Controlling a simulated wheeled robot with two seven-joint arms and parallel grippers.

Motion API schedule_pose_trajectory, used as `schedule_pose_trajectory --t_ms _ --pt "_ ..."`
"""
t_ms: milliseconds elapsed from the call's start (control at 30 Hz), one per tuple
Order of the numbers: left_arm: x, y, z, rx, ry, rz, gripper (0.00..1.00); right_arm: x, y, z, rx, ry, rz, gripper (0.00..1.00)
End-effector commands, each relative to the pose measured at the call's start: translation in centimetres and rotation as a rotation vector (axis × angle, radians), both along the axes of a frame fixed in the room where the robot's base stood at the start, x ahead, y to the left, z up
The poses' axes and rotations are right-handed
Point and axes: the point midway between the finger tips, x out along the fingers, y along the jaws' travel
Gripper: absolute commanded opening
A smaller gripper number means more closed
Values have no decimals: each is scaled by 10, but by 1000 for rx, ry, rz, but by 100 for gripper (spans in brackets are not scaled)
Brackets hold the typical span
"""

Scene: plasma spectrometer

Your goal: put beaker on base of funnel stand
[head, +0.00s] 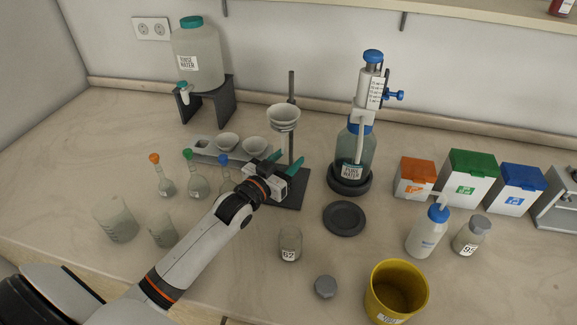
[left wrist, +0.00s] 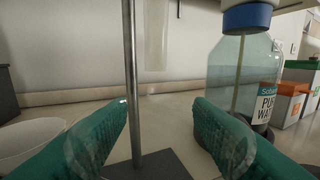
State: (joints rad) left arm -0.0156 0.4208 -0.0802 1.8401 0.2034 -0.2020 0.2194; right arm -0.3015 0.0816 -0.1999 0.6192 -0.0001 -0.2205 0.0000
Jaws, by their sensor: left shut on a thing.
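The funnel stand has a dark flat base (head: 291,202), an upright rod (head: 291,90) and a white funnel (head: 284,117) in its ring. My left gripper (head: 285,167) is low over the base, close to the rod. In the left wrist view its green fingers (left wrist: 165,135) are apart, with faint clear glass edges at their inner sides; this looks like the beaker (left wrist: 88,140), mostly see-through. In that view the stand's rod (left wrist: 132,80) rises between the fingers, with the base (left wrist: 150,168) below. I cannot tell whether the beaker touches the base. My right gripper is not in view.
Right of the stand are a blue-capped dispenser bottle (head: 354,150) and a dark round disc (head: 344,218). Left are several stoppered flasks (head: 194,178) and two glass beakers (head: 116,220). A labelled jar (head: 290,243) and a yellow bin (head: 396,290) stand in front.

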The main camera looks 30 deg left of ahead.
Motion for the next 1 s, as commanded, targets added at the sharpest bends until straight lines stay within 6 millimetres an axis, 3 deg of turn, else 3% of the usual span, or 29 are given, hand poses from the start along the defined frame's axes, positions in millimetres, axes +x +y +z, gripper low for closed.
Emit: schedule_pose_trajectory --t_ms 133,400,767,800,900,1000 --pt "9 -1 -3 0 1 0 24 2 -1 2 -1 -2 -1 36" --pt "8 -2 -35 0 1 0 24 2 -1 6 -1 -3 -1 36" --pt "8 -1 -39 0 0 0 24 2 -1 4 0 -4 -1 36" --pt "8 -1 -38 0 0 0 51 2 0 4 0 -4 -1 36" --pt "8 -1 -38 0 1 0 68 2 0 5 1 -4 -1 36" --pt "8 -1 -38 0 0 0 68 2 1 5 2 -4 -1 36"
